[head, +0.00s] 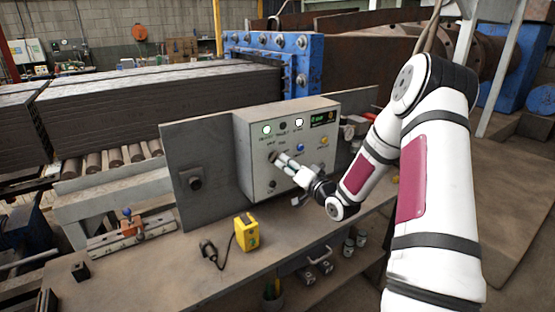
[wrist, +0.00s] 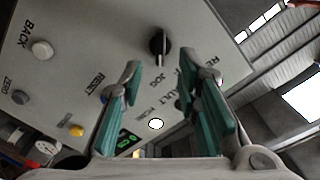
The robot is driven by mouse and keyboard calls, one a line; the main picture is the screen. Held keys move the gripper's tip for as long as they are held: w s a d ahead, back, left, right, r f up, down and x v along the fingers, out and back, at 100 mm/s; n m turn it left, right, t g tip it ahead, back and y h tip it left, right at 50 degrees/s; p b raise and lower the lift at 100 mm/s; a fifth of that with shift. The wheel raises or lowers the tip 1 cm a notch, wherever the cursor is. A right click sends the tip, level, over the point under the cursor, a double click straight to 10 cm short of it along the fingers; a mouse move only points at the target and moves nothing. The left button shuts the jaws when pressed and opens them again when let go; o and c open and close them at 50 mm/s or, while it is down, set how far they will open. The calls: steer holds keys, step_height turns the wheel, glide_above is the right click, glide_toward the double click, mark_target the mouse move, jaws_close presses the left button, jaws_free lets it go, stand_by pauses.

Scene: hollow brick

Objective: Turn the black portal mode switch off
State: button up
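A black rotary switch (wrist: 159,44) with a pale mark on its grip stands on the grey control box (head: 262,190), with a label reading JOG near it in the wrist view. Its grip lies roughly upright in that picture. My gripper (wrist: 162,72) is open, its green-padded fingers to either side of the line to the switch and apparently short of it. Nothing is between the pads. In the head view my gripper (head: 277,160) is at the front of the box and hides the switch or much of it.
The box also carries a blue button (head: 300,147), a yellow button (head: 324,141), lit white lamps (head: 299,122) and a green display (head: 322,118). A yellow device (head: 247,233) with a cable lies on the bench (head: 165,275). The bench front is mostly clear.

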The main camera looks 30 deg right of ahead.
mark_target(276, 157)
steer(key=w, duration=0.6)
steer(key=shift+a, duration=0.1)
jaws_close()
